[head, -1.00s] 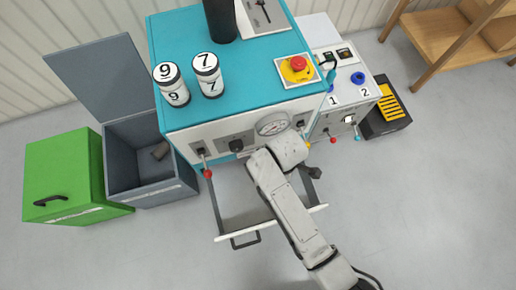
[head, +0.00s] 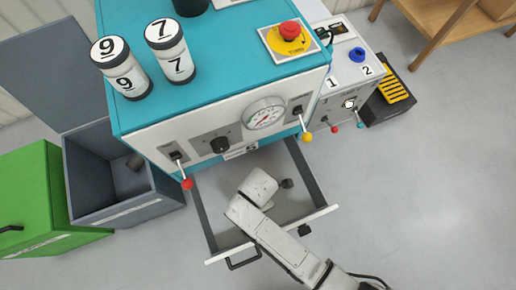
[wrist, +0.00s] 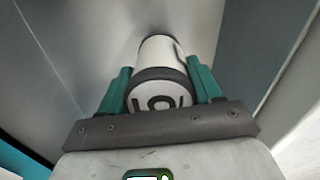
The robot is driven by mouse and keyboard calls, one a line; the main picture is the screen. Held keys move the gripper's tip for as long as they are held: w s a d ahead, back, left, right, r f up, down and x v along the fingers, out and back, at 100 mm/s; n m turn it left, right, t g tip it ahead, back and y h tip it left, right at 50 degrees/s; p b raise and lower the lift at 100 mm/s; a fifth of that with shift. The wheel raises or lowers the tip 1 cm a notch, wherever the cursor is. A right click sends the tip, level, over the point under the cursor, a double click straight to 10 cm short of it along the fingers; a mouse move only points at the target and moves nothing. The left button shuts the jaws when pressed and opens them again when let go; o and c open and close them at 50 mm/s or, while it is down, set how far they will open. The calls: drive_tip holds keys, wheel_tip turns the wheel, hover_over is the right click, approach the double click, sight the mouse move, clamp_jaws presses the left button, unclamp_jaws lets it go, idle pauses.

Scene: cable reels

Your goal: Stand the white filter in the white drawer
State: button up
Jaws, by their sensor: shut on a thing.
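The white filter (wrist: 158,55), a white cylinder with dark bands and a partly visible dark number on its near end, is between the teal fingers of my gripper (wrist: 160,75) in the wrist view. My gripper is shut on it. The white drawer (head: 222,255) is pulled out below the teal cabinet, with a white front and grey sides. In the head view, my arm's end is over the drawer's interior and hides the filter. I cannot tell whether the filter touches the drawer floor.
Two white canisters marked 9 (head: 122,68) and 7 (head: 170,52) stand on the teal cabinet (head: 225,50). Levers with a red knob (head: 188,184) and a yellow knob (head: 307,137) stick out above the drawer. An open grey bin (head: 115,208) stands left.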

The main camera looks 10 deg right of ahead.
wheel_tip(320, 180, down, 4)
drive_tip(key=shift+f+b, duration=0.1)
drive_tip(key=shift+b, duration=1)
drive_tip(key=o, duration=1.1)
drive_tip(key=shift+o, duration=0.2)
wheel_tip(320, 180, up, 12)
drive_tip(key=p, duration=0.6)
